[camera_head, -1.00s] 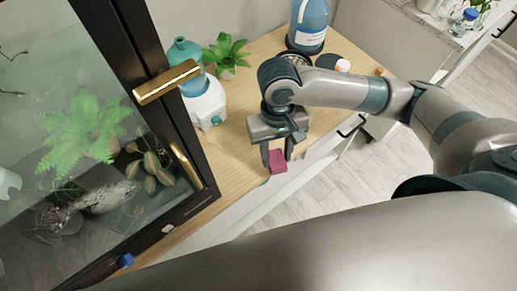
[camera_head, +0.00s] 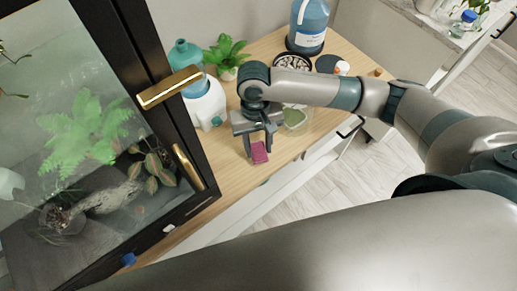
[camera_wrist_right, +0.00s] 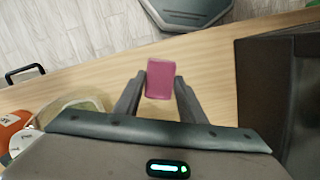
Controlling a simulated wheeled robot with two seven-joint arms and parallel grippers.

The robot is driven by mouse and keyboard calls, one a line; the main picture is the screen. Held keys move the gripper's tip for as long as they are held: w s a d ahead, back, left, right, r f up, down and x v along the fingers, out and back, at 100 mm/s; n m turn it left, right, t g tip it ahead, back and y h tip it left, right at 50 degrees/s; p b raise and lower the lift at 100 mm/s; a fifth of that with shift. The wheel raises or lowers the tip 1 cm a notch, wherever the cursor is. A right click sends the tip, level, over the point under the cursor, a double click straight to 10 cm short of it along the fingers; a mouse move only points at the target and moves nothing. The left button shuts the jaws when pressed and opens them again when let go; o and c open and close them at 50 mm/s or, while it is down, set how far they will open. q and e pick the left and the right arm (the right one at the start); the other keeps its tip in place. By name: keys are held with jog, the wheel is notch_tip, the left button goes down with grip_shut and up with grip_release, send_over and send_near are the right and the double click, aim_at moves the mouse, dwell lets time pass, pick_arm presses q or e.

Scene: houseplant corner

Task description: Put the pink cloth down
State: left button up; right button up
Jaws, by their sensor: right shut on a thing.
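The pink cloth (camera_head: 260,152) is a small folded magenta piece near the front edge of the wooden counter. My right gripper (camera_head: 259,143) is shut on it from above. In the right wrist view the cloth (camera_wrist_right: 160,80) sits between the two fingertips (camera_wrist_right: 160,86), with wood behind it. I cannot tell whether the cloth touches the counter. My left gripper is not in view.
The wooden counter (camera_head: 236,178) is bare left of the cloth. A glass cabinet with a dark frame (camera_head: 160,115) stands at left. A white jug (camera_head: 206,104), a potted plant (camera_head: 228,60), a green-rimmed dish (camera_head: 296,118) and a blue bottle (camera_head: 308,24) stand behind.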

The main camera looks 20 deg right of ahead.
aim_at(258, 149)
jog(key=shift+f, duration=1.5)
jog(key=shift+f+p, duration=0.1)
jog(key=shift+p, duration=0.25)
jog(key=o, duration=0.9)
jog(key=shift+w+r, duration=0.1)
jog(key=shift+r, duration=0.6)
jog(key=r, duration=0.3)
jog(key=w+r+b, duration=0.1)
jog(key=r, duration=0.3)
jog(key=r+b, duration=0.1)
jog(key=r, duration=0.2)
jog(key=shift+w+r, duration=0.3)
jog(key=shift+r, duration=0.05)
